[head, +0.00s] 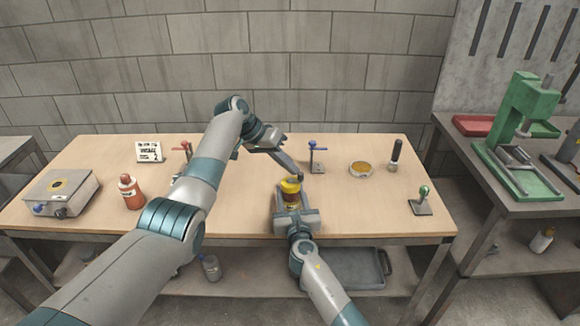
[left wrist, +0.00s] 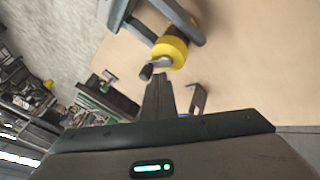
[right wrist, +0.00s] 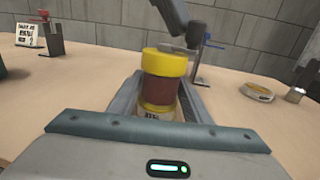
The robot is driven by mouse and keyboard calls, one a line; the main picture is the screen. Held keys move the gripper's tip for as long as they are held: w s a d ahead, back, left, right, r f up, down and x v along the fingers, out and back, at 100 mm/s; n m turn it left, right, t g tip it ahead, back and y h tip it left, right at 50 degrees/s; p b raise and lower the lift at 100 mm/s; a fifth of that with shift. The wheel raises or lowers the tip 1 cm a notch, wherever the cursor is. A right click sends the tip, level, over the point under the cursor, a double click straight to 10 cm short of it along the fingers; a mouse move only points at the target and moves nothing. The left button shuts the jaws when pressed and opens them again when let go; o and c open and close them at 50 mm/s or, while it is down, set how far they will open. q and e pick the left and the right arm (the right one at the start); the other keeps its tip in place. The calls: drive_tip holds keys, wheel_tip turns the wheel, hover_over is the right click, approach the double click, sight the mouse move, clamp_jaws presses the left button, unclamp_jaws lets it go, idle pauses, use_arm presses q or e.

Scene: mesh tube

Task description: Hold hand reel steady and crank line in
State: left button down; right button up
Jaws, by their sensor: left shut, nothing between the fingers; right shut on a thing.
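The hand reel (head: 291,190) has yellow flanges and a dark red wound middle; it stands upright near the table's front edge. My right gripper (head: 291,208) is shut around its lower part, one finger on each side in the right wrist view (right wrist: 160,105). The left wrist view shows the reel's yellow top (left wrist: 170,50) with a crank arm and a dark knob (left wrist: 147,72). My left gripper (head: 298,176) is shut and empty, its tips just above the reel's top. In the left wrist view its fingertips (left wrist: 160,78) are close beside the knob; I cannot tell whether they touch.
A blue-handled post (head: 316,158) stands behind the reel and a red-handled post (head: 184,152) stands left. A round yellow-topped dish (head: 360,169), a black-handled tool (head: 396,155) and a green-knobbed stand (head: 421,202) are right. An orange bottle (head: 131,192) and grey box (head: 62,192) are left.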

use_arm(q)
drive_tip(key=v, duration=1.2)
drive_tip(key=c, duration=1.7)
unclamp_jaws()
drive_tip(key=shift+a+f, duration=0.1)
drive_tip(key=shift+f, duration=0.05)
drive_tip(key=shift+w+a+f+t, duration=0.25)
drive_tip(key=shift+w+f+t, duration=0.05)
drive_tip(key=shift+f, duration=0.15)
wheel_tip(320, 180, down, 5)
drive_tip(key=w+a+n+t+y, duration=0.1)
drive_tip(key=a+t+y, duration=0.1)
drive_tip(key=t, duration=0.2)
drive_tip(key=s+d+t+h, duration=0.1)
drive_tip(key=s+d, duration=0.1)
drive_tip(key=s, duration=0.1)
drive_tip(key=s+d+m+t, duration=0.1)
drive_tip(key=s+d+t, duration=0.1)
drive_tip(key=s, duration=0.2)
drive_tip(key=s+d+t+h, duration=0.1)
drive_tip(key=s+d+t, duration=0.1)
drive_tip(key=s, duration=0.2)
drive_tip(key=shift+d+f+h, duration=0.15)
drive_tip(key=shift+d+h, duration=0.15)
drive_tip(key=shift+w+f, duration=0.1)
drive_tip(key=shift+w, duration=0.1)
